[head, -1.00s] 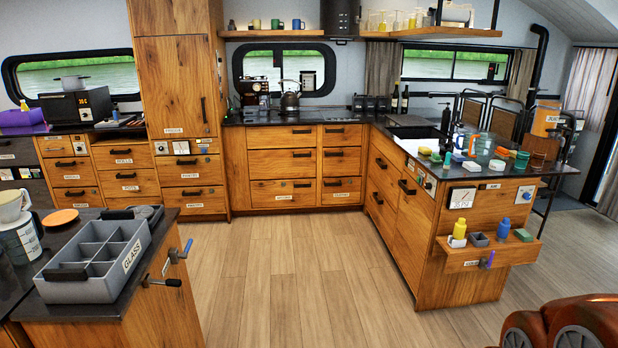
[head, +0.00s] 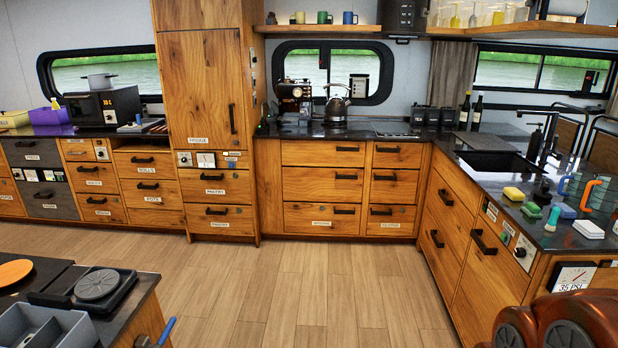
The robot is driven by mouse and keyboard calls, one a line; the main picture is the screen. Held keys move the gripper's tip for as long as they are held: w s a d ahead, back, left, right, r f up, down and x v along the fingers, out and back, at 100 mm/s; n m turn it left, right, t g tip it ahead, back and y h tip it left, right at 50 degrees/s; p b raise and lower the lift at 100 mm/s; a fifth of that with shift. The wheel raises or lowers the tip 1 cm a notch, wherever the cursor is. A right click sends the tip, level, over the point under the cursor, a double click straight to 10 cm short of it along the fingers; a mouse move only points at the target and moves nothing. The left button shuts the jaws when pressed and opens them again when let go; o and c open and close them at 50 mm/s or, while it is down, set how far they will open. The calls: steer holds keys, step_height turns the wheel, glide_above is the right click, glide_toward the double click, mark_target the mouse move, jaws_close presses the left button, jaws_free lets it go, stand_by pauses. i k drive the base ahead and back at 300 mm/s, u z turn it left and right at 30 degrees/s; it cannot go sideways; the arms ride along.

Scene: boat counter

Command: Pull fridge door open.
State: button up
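The fridge door (head: 198,85) is the tall wooden panel of the column cabinet, left of the middle in the head view. It looks closed, flush with its frame. Its label (head: 198,141) sits at the bottom edge and is hard to read. A black vertical handle (head: 232,119) is on the door's lower right side. Drawers with pantry labels are below it. My gripper is not in view; reddish-brown parts, seemingly of my own arm, show at the bottom right.
A counter with a grey divided bin (head: 40,328) stands at the near left. A counter with a sink (head: 498,161) and several small items runs along the right. The wooden floor (head: 285,280) between them is clear up to the fridge cabinet.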

mark_target(202, 75)
steer(key=u, duration=0.3)
steer(key=i, duration=1.7)
steer(key=u, duration=0.75)
steer(key=i, duration=2)
steer(key=u, duration=0.75)
steer(key=i, duration=0.8)
steer(key=u, duration=0.1)
